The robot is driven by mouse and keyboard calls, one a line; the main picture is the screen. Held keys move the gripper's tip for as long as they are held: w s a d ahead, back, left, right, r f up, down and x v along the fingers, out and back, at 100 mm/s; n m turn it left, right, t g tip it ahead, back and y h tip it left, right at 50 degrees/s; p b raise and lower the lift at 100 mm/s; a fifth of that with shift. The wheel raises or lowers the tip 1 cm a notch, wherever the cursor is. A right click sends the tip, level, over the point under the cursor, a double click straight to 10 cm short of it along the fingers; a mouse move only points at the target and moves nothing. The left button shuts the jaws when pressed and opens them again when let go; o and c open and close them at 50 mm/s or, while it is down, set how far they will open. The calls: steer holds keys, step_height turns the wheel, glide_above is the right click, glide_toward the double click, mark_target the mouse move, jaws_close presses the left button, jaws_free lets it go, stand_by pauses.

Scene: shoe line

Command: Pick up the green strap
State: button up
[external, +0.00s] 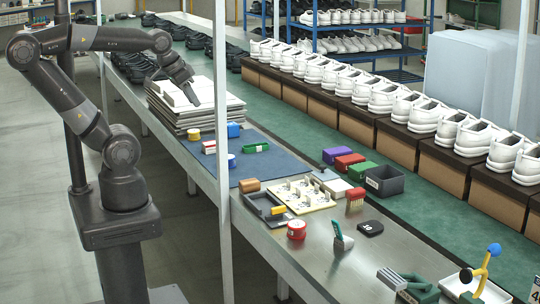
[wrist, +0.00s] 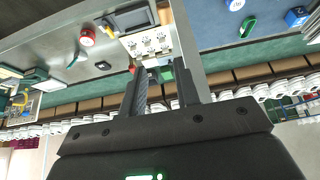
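In the wrist view the strap (wrist: 247,27) is a green loop at the upper right, well apart from my fingers. My gripper (external: 190,95) is in the air above and beside the stack of grey-white sheets, behind and left of the strap. In the wrist view the two fingers of my gripper (wrist: 160,76) are spread apart, with nothing held between them.
The sheet stack (external: 195,108) stands behind the mat. A blue box (external: 234,130) and round tins (external: 194,134) are near the strap. A white post (external: 221,90) rises at the bench edge. White shoes on boxes (external: 390,98) line the far side. The mat around the strap is mostly clear.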

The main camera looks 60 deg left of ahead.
steer(key=w+a+r+m+t+y, duration=0.1)
steer(key=w+a+r+m+y, duration=0.2)
steer(key=w+a+r, duration=0.35)
steer(key=w+a+r+m+t+y, duration=0.1)
steer(key=w+a+r+m+y, duration=0.2)
steer(key=a+r, duration=0.7)
steer(key=n+g+h, duration=0.6)
steer(key=g, duration=0.2)
glide_above(252, 146)
steer(key=s+d, duration=0.1)
steer(key=d, duration=0.3)
step_height(252, 146, down, 45)
steer(key=shift+a+r, duration=0.1)
steer(key=shift+r, duration=0.1)
steer(key=shift+s+a+f, duration=0.1)
steer(key=shift+s+f, duration=0.1)
steer(key=shift+f, duration=1.2)
steer(key=shift+s+f, duration=0.15)
steer(key=shift+f, duration=1.2)
steer(key=shift+c, duration=0.4)
jaws_close()
